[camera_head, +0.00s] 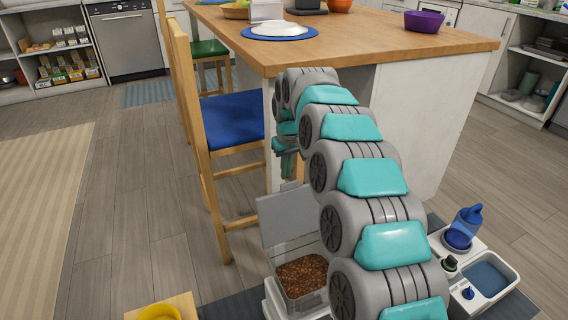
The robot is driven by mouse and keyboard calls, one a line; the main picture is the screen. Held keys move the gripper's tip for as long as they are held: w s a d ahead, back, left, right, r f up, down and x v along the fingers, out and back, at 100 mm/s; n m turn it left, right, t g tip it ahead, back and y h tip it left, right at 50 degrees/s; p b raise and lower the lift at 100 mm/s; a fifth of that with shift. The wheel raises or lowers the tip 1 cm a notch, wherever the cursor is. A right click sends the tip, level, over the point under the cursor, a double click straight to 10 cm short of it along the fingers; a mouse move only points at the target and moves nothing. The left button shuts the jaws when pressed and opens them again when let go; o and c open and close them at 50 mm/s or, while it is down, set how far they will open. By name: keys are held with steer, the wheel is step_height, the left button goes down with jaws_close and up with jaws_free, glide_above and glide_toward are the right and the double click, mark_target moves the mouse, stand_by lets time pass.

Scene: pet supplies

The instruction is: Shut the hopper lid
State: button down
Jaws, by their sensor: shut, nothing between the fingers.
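The hopper (318,302) is a clear bin of brown kibble (301,275) at the lower middle, beside my arm. Its grey see-through lid (285,214) stands open, raised at the back of the bin. My gripper (288,166) is above the raised lid, pointing down, and looks apart from it. It is shut and empty. My arm hides part of the gripper and the right side of the hopper.
A wooden-topped island (390,45) stands just behind. A chair with a blue seat (232,118) is to the left. A white water station (485,278) with a blue bottle (464,226) is at right, and a yellow bowl (158,312) at lower left.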

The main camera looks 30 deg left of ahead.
steer(key=shift+s+d+r, duration=0.2)
steer(key=shift+s+d, duration=0.55)
steer(key=shift+d, duration=0.1)
